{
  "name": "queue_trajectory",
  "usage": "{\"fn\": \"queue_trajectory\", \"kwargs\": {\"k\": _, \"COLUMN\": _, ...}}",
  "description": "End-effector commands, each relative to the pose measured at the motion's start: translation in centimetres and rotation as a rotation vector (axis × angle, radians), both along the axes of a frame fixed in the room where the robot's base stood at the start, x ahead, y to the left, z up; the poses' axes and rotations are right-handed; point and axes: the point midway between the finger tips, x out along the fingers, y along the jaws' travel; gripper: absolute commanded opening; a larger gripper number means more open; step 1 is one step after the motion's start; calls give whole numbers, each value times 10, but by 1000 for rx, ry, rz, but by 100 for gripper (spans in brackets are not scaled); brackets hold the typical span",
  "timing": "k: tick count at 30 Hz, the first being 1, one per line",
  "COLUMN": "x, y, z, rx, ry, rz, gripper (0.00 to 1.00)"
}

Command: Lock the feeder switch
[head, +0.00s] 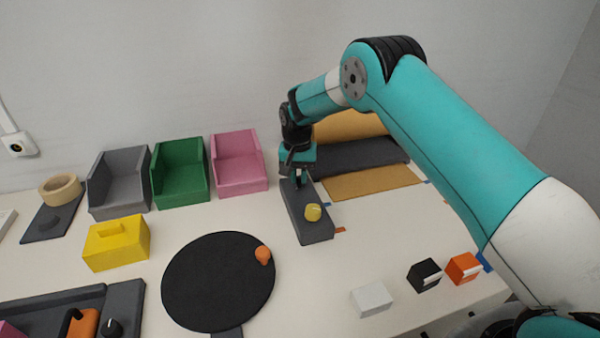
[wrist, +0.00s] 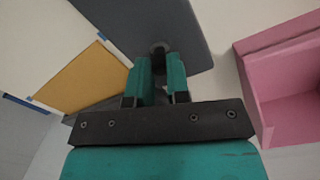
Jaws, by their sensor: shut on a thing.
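A long dark grey box (head: 308,228) lies on the table near the middle, with a yellow knob (head: 313,212) on its near half. It looks like the feeder switch, but I see no label. My gripper (head: 298,182) is over the far end of this box, pointing down. In the wrist view, the grey box face (wrist: 185,22) fills the top middle. My gripper's teal fingers (wrist: 160,68) are close together there, shut on a small dark round part (wrist: 160,47) at the box. The fingers hide most of that part.
Grey (head: 120,180), green (head: 180,172) and pink (head: 238,165) bins stand behind at the left. A black disc (head: 215,285) with an orange knob (head: 263,255) lies to the left. White (head: 371,299), black (head: 424,275) and orange (head: 462,268) blocks sit front right. A yellow box (head: 116,245) stands left.

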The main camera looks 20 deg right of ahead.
Motion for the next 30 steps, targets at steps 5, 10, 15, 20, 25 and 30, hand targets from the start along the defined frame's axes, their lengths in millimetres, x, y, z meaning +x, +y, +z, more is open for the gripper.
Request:
{"fn": "queue_trajectory", "kwargs": {"k": 5, "x": 6, "y": 0, "z": -2, "rx": 0, "ry": 102, "rz": -1, "gripper": 0}}
{"fn": "queue_trajectory", "kwargs": {"k": 10, "x": 9, "y": -1, "z": -3, "rx": 0, "ry": 172, "rz": -3, "gripper": 0}}
{"fn": "queue_trajectory", "kwargs": {"k": 15, "x": 11, "y": -1, "z": -3, "rx": 0, "ry": 220, "rz": -2, "gripper": 0}}
{"fn": "queue_trajectory", "kwargs": {"k": 20, "x": 12, "y": -1, "z": -3, "rx": -1, "ry": 248, "rz": -3, "gripper": 0}}
{"fn": "queue_trajectory", "kwargs": {"k": 25, "x": 12, "y": -1, "z": -3, "rx": 0, "ry": 262, "rz": -3, "gripper": 0}}
{"fn": "queue_trajectory", "kwargs": {"k": 30, "x": 12, "y": -1, "z": -3, "rx": 0, "ry": 265, "rz": -2, "gripper": 0}}
